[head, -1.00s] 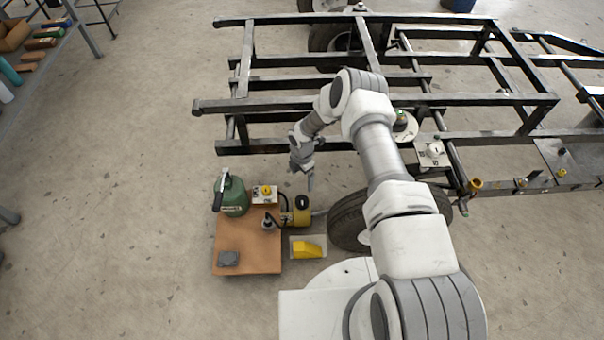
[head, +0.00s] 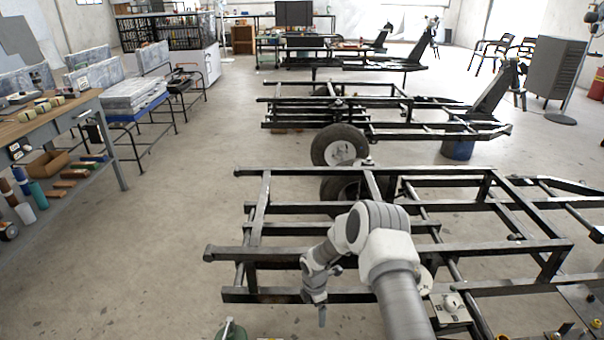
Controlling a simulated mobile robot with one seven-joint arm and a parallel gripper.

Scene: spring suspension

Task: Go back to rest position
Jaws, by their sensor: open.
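My gripper (head: 321,314) is at the end of my bent grey-and-white arm, low in the middle of the head view. It points down in front of the near side of a black metal trailer frame (head: 300,253). It is small in the picture, and I see nothing held in it. The top of a green can (head: 231,330) shows at the bottom edge, left of my gripper. The lower part of my arm is cut off by the bottom edge.
A workbench (head: 60,115) with a shelf of bottles and blocks stands at the left. Further frames, a wheel (head: 340,146) and a blue drum (head: 458,148) lie beyond. Bare floor (head: 160,240) is open between the workbench and the near frame.

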